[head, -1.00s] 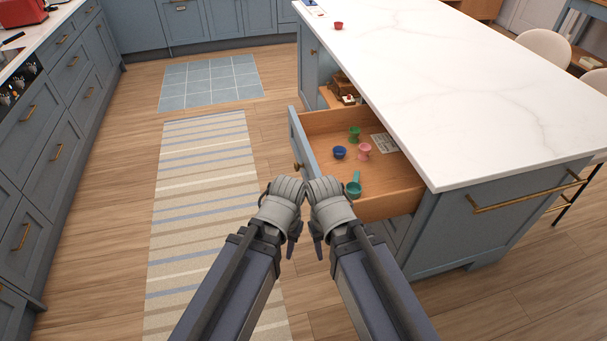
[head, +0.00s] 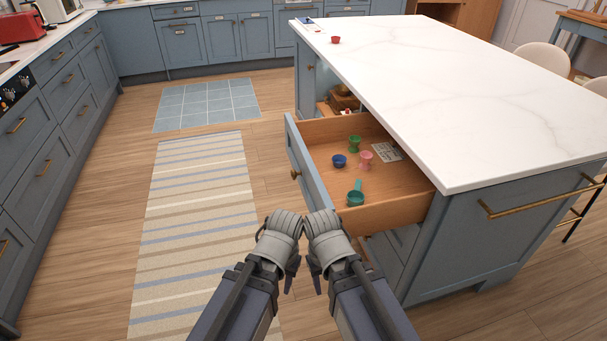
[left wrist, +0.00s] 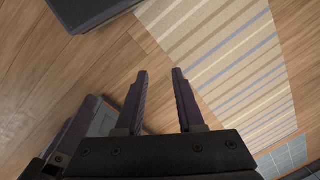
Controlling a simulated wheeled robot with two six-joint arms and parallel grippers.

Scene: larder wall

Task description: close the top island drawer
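The top island drawer (head: 308,164) is pulled out of the left side of the island (head: 466,101), with a blue front and a wooden inside. A brass knob (head: 295,174) sits on its front. Inside are a green cup (head: 354,143), a blue cup (head: 339,160), a pink cup (head: 365,159), a teal scoop (head: 355,195) and a printed card (head: 387,151). My left gripper (head: 292,280) and right gripper (head: 314,282) hang side by side in front of the drawer's near end, apart from it. The left wrist view shows the left fingers (left wrist: 161,75) apart and empty, above the floor.
A striped rug (head: 195,225) lies left of the drawer, with a blue tiled mat (head: 206,103) beyond. Counter cabinets (head: 42,172) line the left side. An open cabinet door (head: 306,80) stands beyond the drawer. A towel bar (head: 535,201) sticks out from the island's near end.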

